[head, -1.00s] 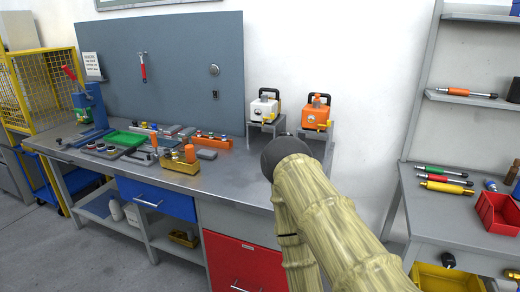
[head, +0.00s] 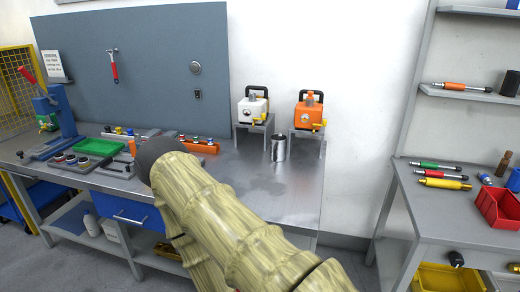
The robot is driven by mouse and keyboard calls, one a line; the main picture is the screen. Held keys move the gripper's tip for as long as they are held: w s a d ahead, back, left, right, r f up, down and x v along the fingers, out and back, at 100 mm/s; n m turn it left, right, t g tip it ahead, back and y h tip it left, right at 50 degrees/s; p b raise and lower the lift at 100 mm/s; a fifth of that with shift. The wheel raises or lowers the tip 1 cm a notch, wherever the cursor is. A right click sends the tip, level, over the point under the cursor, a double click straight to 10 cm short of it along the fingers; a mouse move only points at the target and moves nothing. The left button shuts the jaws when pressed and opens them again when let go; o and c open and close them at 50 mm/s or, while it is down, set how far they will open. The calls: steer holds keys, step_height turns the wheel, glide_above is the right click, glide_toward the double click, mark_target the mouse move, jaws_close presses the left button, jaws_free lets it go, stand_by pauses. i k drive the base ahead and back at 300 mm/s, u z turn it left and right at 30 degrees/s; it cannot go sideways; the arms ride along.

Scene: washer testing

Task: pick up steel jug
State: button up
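A shiny steel jug (head: 278,148) stands upright on the right part of the metal workbench (head: 285,190), just in front of two small metal stands. My own arm, in a pale wood-like cover, reaches up from the bottom right across the bench. Its dark rounded end (head: 158,152) is to the left of the jug and apart from it. No gripper fingers can be made out, so my gripper's fingers and anything in them are hidden.
A white device (head: 252,108) and an orange device (head: 309,112) stand on the metal stands behind the jug. Trays and fittings crowd the bench's left side. A side table with a red bin (head: 498,208) stands to the right. The bench right of the jug is bare.

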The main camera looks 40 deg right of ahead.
mark_target(278, 142)
steer(key=z, duration=0.35)
steer(key=i, duration=0.45)
steer(key=z, duration=0.5)
